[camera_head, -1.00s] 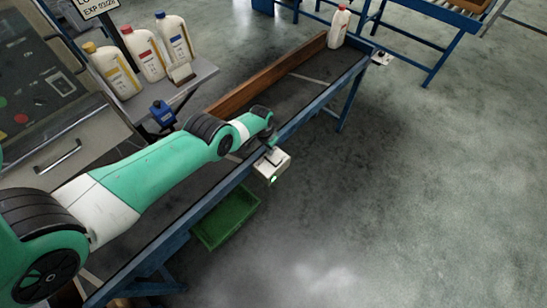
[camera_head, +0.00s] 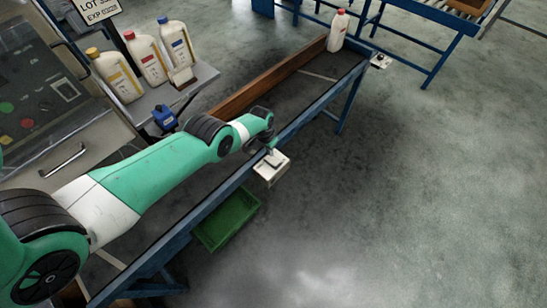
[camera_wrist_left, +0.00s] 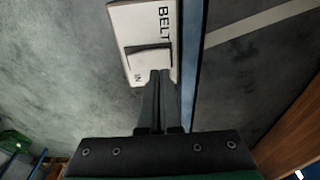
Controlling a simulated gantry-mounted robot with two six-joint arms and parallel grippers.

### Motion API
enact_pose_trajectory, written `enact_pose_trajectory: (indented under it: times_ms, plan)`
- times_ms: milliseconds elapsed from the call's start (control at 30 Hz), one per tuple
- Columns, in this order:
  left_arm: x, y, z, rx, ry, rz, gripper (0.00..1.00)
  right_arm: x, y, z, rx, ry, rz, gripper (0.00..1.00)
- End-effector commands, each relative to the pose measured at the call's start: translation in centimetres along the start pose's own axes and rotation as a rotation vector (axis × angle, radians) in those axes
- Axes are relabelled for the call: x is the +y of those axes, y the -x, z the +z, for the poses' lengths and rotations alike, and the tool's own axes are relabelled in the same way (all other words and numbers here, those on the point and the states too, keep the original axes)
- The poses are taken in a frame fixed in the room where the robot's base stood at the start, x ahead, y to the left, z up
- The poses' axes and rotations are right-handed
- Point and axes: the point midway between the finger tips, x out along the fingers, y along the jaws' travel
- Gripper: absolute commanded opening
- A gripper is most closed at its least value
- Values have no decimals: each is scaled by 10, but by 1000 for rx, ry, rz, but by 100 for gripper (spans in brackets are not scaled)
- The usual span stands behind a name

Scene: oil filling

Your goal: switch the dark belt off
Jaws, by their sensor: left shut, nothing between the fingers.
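The dark belt (camera_head: 318,92) runs diagonally in a blue frame. A small white switch box (camera_head: 266,175) is fixed to the frame's near side. In the left wrist view the box (camera_wrist_left: 122,22) reads "BELT" and "IN" and has a pale rocker switch (camera_wrist_left: 148,58) with a dark edge. My left gripper (camera_wrist_left: 159,76) is shut and empty, its fingertips at the rocker's lower edge; whether they touch it I cannot tell. In the head view the gripper (camera_head: 273,154) is small, over the box. No green light shows on the box. My right gripper is not in view.
A white bottle with a red cap (camera_head: 338,30) stands at the belt's far end, beside a wooden rail (camera_head: 265,82). Several bottles stand on a grey side table (camera_head: 200,76). A green crate (camera_head: 226,218) is below the belt. The floor at right is clear.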

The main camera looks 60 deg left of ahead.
Motion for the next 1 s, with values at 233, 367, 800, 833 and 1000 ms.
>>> enact_pose_trajectory:
  times_ms: [233,367,800,833,1000]
  plan:
    - [0,28,-4,0,0,0,0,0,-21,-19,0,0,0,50]
    - [0,40,-6,0,0,0,0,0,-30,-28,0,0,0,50]
    - [0,44,-7,0,0,0,0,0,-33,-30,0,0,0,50]
    - [0,44,-7,0,0,0,0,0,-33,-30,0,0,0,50]
    - [0,44,-7,0,0,0,0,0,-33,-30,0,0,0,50]
